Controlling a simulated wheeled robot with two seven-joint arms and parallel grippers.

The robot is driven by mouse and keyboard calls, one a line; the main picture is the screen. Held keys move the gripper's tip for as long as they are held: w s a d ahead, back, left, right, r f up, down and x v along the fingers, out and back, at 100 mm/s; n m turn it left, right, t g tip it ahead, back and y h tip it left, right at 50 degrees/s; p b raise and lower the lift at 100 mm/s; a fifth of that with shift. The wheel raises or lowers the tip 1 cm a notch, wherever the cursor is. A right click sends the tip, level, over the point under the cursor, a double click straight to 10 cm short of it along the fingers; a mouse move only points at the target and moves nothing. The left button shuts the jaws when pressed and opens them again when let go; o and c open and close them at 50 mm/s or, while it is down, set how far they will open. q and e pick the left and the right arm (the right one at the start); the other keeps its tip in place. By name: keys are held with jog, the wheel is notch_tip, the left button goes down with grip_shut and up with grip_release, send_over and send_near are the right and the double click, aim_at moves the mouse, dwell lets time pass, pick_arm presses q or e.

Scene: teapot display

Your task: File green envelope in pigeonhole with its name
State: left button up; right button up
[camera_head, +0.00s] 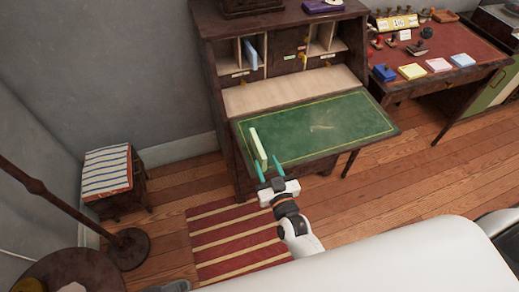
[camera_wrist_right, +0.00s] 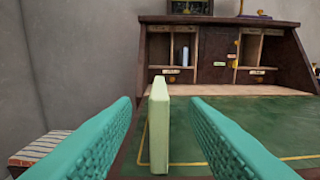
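The pale green envelope (camera_head: 254,142) stands upright on edge near the left side of the green desk top (camera_head: 325,125). In the right wrist view the envelope (camera_wrist_right: 159,125) appears ahead, between my fingers. My right gripper (camera_head: 272,168) is open at the desk's front edge, its teal fingers pointing at the envelope; contact cannot be told. The desk has pigeonholes at left (camera_head: 231,62) and right (camera_head: 322,46), with small labels under them too small to read. A blue envelope (camera_head: 250,54) stands in a left pigeonhole. My left gripper is not in view.
A side table (camera_head: 480,45) at right holds stamps and coloured pads. A striped stool (camera_head: 108,170) stands left, and a lamp pole (camera_head: 60,205) is nearer. The desk top is mostly clear between the envelope and the pigeonholes.

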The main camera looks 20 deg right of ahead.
aim_at(259, 149)
jog(key=shift+w, duration=0.7)
jog(key=shift+w+a+f+p, duration=0.1)
jog(key=shift+w+p, duration=0.15)
jog(key=shift+w, duration=1.2)
jog(key=shift+w+a+f+p, duration=0.1)
jog(key=shift+w+p, duration=0.1)
jog(key=shift+w, duration=1.25)
jog(key=shift+r, duration=0.1)
jog(key=shift+s, duration=0.1)
jog(key=shift+c, duration=0.6)
grip_shut()
